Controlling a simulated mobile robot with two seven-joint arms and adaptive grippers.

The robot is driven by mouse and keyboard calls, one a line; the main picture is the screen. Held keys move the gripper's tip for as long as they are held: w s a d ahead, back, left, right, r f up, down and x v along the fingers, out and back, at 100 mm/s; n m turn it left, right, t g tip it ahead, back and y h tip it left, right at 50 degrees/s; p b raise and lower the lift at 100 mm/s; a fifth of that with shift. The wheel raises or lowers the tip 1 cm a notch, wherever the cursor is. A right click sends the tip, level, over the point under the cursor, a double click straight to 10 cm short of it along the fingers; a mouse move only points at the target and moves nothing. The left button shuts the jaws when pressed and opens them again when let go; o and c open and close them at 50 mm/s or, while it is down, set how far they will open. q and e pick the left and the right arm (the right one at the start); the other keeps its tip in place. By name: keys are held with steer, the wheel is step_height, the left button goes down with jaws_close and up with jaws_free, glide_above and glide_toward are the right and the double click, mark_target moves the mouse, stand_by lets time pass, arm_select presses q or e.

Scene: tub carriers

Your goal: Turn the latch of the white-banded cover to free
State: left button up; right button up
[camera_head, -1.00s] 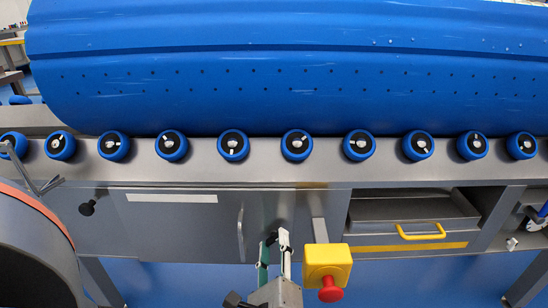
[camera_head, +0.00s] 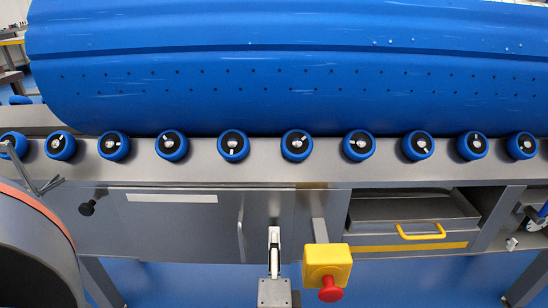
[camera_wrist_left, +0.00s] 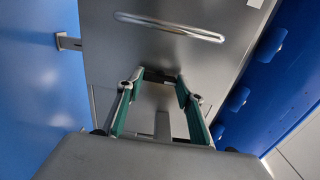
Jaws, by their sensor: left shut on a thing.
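The white-banded cover is a grey metal panel (camera_head: 172,222) under the roller rail, with a white strip (camera_head: 172,198) and a vertical bar handle (camera_head: 240,235). In the left wrist view the cover (camera_wrist_left: 150,55) shows with its handle (camera_wrist_left: 170,27) running across the top. My left gripper (camera_head: 274,234) is in front of the cover's right part, seen edge-on. In the left wrist view its two fingers (camera_wrist_left: 158,78) are shut on a small dark piece between the tips, which looks like the latch (camera_wrist_left: 160,75). The fingers hide most of it. My right gripper is not in view.
A yellow box with a red stop button (camera_head: 329,278) stands close right of my left gripper. Further right is an open bay with a yellow-handled drawer (camera_head: 420,232). Blue rollers (camera_head: 233,145) and a large blue tub (camera_head: 290,95) are above.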

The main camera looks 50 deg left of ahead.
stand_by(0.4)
arm_select(q)
steer(key=o, duration=0.8)
